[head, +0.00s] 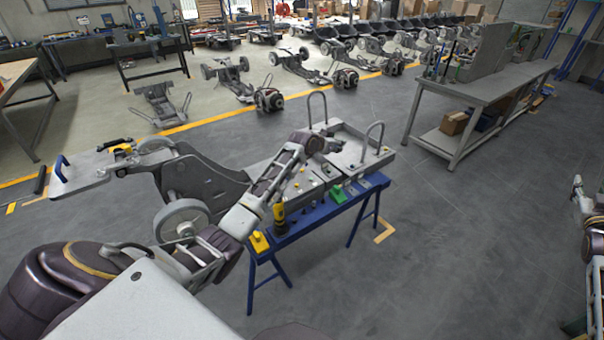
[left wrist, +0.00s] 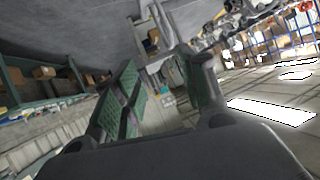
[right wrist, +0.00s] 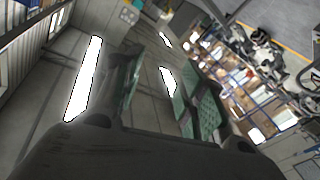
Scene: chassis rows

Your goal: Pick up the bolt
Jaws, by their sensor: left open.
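I cannot make out a bolt in any view. A narrow blue bench (head: 316,217) beside the chassis holds small parts, among them a yellow block (head: 259,242), a green block (head: 338,195) and a dark upright tool with a yellow top (head: 279,217). My left arm reaches across this bench in the head view and hides part of it. My left gripper (left wrist: 166,88) is open, with nothing between its green pads in the left wrist view. My right gripper (right wrist: 160,88) is open and empty in the right wrist view, away from the bench.
A grey chassis with a wheel (head: 182,220) stands behind my left arm. A grey tray with handles (head: 352,155) adjoins the blue bench. A grey workbench (head: 481,84) stands at the right. Open floor lies between it and the blue bench. Rows of chassis fill the back.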

